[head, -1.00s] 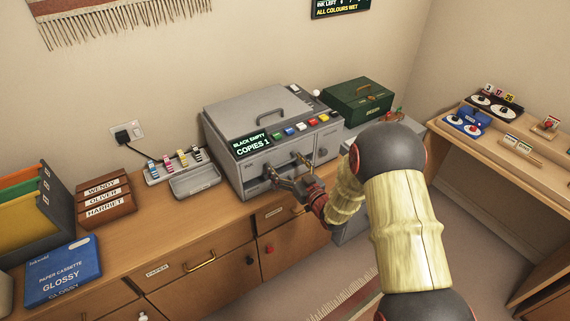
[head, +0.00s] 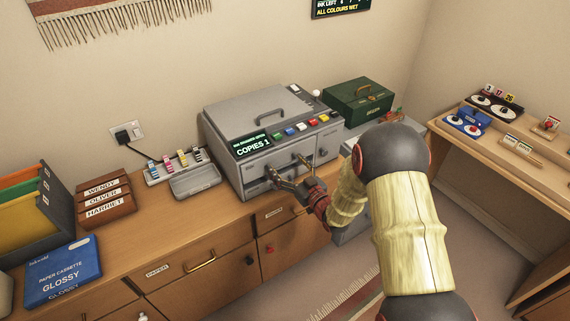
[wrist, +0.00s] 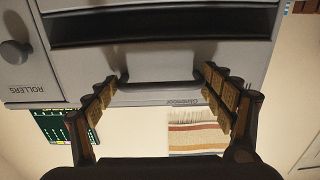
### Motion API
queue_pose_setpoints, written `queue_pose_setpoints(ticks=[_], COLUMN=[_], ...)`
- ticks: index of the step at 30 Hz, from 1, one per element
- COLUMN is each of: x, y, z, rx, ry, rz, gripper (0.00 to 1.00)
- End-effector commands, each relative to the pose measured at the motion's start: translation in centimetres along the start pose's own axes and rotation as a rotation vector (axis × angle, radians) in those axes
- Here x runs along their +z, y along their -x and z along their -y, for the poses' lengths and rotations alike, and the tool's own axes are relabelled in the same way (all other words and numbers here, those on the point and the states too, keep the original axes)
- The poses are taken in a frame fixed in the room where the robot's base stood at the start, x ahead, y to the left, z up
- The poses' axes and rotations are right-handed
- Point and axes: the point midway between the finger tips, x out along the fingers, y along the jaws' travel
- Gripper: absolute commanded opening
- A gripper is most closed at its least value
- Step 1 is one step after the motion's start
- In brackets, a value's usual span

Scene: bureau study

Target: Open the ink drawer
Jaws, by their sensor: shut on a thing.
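The ink drawer is in the front of the grey printer (head: 222,128), partly hidden by my gripper in the head view. My gripper (head: 285,175) is at the printer's front, reaching in from the right. In the wrist view the gripper (wrist: 160,100) has its fingers at the two ends of a dark bar handle (wrist: 160,82) on a grey front, and it is shut on that handle. A dark slot (wrist: 160,28) runs across the grey face beside the handle. How far the drawer stands out is hard to tell. The printer's display (head: 252,147) reads "COPIES 1" under a small line.
The printer stands on a wooden cabinet (head: 225,225). A tray of ink cartridges (head: 180,160) and an empty grey tray (head: 196,181) lie to its left. A green box (head: 358,100) stands to its right. A round knob (wrist: 14,52) marked "ROLLERS" shows in the wrist view.

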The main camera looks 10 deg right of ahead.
Motion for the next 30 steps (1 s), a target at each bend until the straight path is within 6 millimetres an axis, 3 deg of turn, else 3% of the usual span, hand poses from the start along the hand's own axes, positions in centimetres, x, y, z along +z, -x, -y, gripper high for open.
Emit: queue_pose_setpoints(ticks=[6, 12, 17, 25, 26, 30], x=[0.1, 0.2, 0.2, 0.3, 0.3, 0.3], y=[6.2, 10.8, 12.1, 12.2, 12.2, 12.2], z=[-0.2, -0.2, 0.0, 0.0, 0.0, 0.1], rx=[0.006, 0.006, 0.004, 0.002, 0.002, 0.002], ry=[0.002, 0.001, 0.002, 0.0, 0.0, -0.001], rz=[0.007, 0.007, 0.007, 0.007, 0.007, 0.008], gripper=[0.37, 0.37, 0.37, 0.37, 0.83, 0.89])
